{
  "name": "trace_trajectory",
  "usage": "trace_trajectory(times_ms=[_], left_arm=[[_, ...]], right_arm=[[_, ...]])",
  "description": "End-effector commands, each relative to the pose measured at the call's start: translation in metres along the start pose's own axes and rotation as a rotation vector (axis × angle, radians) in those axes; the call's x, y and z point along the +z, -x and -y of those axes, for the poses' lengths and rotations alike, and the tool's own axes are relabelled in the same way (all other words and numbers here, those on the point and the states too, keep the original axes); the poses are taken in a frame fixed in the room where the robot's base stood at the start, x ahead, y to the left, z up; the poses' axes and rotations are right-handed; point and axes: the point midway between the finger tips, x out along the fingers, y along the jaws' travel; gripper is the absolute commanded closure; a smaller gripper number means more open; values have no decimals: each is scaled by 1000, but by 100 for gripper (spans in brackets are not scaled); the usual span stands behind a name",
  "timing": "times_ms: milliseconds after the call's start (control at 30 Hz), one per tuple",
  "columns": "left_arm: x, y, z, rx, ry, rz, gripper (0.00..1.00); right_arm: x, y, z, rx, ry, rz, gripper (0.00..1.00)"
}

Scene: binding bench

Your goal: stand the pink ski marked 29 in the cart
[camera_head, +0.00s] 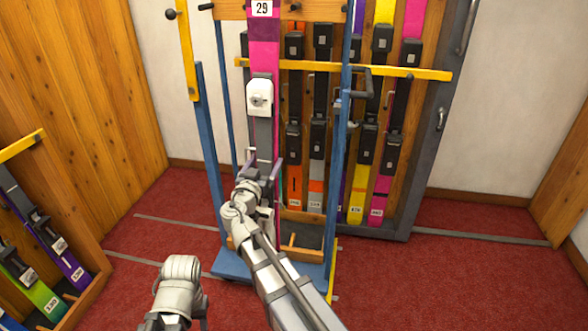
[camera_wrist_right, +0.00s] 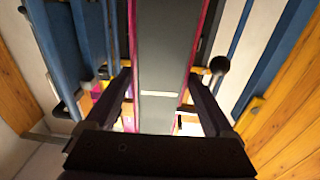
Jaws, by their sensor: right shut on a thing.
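The pink ski marked 29 (camera_head: 265,55) stands upright, with its number label at the top of the head view and a white binding on its middle. My right gripper (camera_head: 262,166) is shut on the ski below the binding. In the right wrist view the ski's grey and pink body (camera_wrist_right: 160,60) runs between the two dark fingers of that gripper (camera_wrist_right: 158,88). The cart (camera_head: 207,150) has blue posts and a blue base, and the ski is seen between its posts. My arm hides the ski's lower end, so I cannot tell whether it touches the cart. My left gripper is out of view.
Behind the cart, a grey-framed wooden rack (camera_head: 425,160) holds several upright skis. A yellow bar (camera_head: 420,74) crosses in front of it. Another wooden rack (camera_head: 92,290) with skis stands at the lower left. Red carpet (camera_head: 430,285) is clear at the right.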

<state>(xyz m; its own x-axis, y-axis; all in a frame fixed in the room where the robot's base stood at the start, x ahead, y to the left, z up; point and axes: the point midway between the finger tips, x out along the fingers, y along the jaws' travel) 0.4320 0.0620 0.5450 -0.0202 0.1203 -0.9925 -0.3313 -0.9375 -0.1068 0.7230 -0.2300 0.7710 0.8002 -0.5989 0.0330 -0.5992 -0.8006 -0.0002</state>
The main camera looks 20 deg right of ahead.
Motion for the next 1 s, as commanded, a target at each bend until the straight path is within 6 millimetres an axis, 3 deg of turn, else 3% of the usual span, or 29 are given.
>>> trace_trajectory(times_ms=[100,300,667,1000], left_arm=[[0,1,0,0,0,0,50],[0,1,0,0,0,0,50],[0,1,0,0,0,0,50],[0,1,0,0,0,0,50]], right_arm=[[-2,1,25,-28,2,-7,100],[-3,4,41,-47,2,-10,100],[-3,1,42,-48,1,-11,100],[-2,-16,43,-47,2,-10,100]])
